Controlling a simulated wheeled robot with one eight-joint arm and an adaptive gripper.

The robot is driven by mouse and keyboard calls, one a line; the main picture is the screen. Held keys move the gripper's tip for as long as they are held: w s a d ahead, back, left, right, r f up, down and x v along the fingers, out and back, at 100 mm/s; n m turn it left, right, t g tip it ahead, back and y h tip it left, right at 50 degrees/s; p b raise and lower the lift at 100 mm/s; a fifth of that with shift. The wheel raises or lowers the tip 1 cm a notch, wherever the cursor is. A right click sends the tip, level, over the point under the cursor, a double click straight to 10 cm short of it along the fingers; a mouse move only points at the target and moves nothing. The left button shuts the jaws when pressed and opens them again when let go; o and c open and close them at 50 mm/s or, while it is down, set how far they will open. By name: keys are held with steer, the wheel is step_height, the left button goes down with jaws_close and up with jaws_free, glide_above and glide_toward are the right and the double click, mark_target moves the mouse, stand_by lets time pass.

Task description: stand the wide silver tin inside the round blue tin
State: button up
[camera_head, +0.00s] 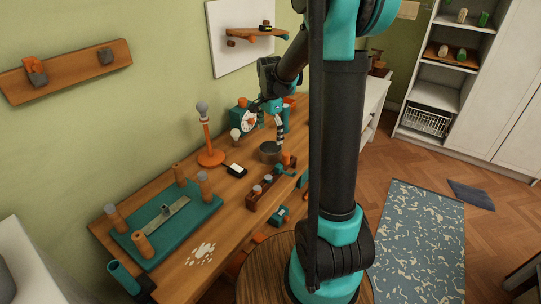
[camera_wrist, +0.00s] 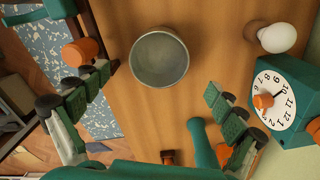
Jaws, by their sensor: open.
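A round grey open tin (camera_head: 270,152) stands upright on the wooden workbench, below my gripper (camera_head: 268,128). In the wrist view the tin (camera_wrist: 159,57) shows from above, with a pale rim and a dull grey-green inside that holds no other loose object I can make out. I cannot tell whether it is one tin or two nested. My gripper (camera_wrist: 160,85) is open and empty, its fingers spread wide on either side of the tin and apart from it. No separate second tin, clearly silver or blue, shows in either view.
A teal clock (camera_wrist: 285,100) and a pale bulb (camera_wrist: 277,37) stand close by. An orange lamp (camera_head: 207,143), a small white-and-black box (camera_head: 236,170), a wooden rack (camera_head: 265,192) and a green pegged board (camera_head: 165,225) fill the bench. Bare wood surrounds the tin.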

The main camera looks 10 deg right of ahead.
mark_target(271, 149)
steer(key=shift+d+f, duration=0.1)
steer(key=shift+f, duration=3.6)
steer(key=shift+c, duration=0.5)
steer(key=c, duration=1.2)
steer(key=shift+c, duration=0.2)
